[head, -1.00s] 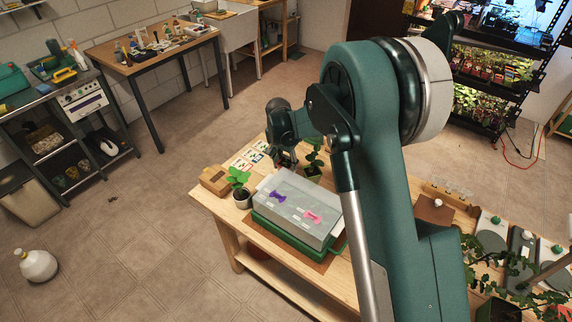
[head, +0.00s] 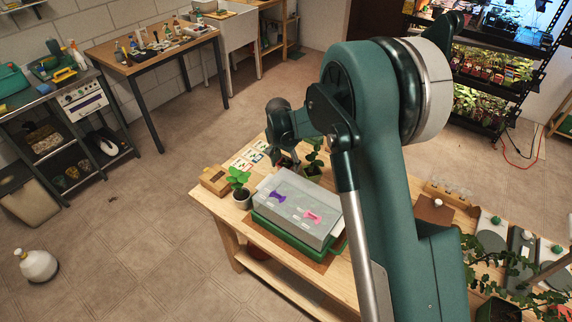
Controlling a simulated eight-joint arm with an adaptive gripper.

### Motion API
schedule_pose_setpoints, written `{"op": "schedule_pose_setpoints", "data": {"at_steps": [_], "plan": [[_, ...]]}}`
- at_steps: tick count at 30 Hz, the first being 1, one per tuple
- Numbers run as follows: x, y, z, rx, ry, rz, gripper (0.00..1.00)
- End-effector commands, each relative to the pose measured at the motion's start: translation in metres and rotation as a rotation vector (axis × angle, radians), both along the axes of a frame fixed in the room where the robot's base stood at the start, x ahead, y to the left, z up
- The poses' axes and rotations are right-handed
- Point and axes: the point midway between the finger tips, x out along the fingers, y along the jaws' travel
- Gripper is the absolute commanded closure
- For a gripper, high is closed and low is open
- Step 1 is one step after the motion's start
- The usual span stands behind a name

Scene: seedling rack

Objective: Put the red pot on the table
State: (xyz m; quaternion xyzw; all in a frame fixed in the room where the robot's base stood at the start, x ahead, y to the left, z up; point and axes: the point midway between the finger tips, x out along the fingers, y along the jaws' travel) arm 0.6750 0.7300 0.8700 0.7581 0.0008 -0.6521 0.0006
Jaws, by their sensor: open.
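My gripper (head: 286,163) is small and partly hidden by its own wrist. It hangs over the far side of the wooden table (head: 345,284), just left of a leafy plant in a pot (head: 314,179). It is open. Small reddish spots show around its fingers, but I cannot tell whether they belong to a pot. I cannot make out the red pot clearly on the table. A dark reddish round shape (head: 257,251) shows in shadow on the table's lower shelf, too dim to identify.
A grey-lidded green propagator box (head: 275,232) fills the table's middle. A white pot with a seedling (head: 242,200) and a wooden box (head: 214,181) stand left of it. Cards (head: 249,158) lie behind. A lit plant rack (head: 478,90) stands at the back right.

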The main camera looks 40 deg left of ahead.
Motion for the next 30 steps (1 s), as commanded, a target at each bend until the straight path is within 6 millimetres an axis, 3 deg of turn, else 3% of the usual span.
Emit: {"op": "schedule_pose_setpoints", "data": {"at_steps": [8, 21, 30], "plan": [[-0.004, 0.0, 0.028, 0.0, 0.0, 0.001, 0.46], [-0.015, 0.0, 0.095, 0.0, 0.0, 0.001, 0.46], [-0.018, 0.0, 0.117, 0.0, 0.0, 0.0, 0.46]]}}
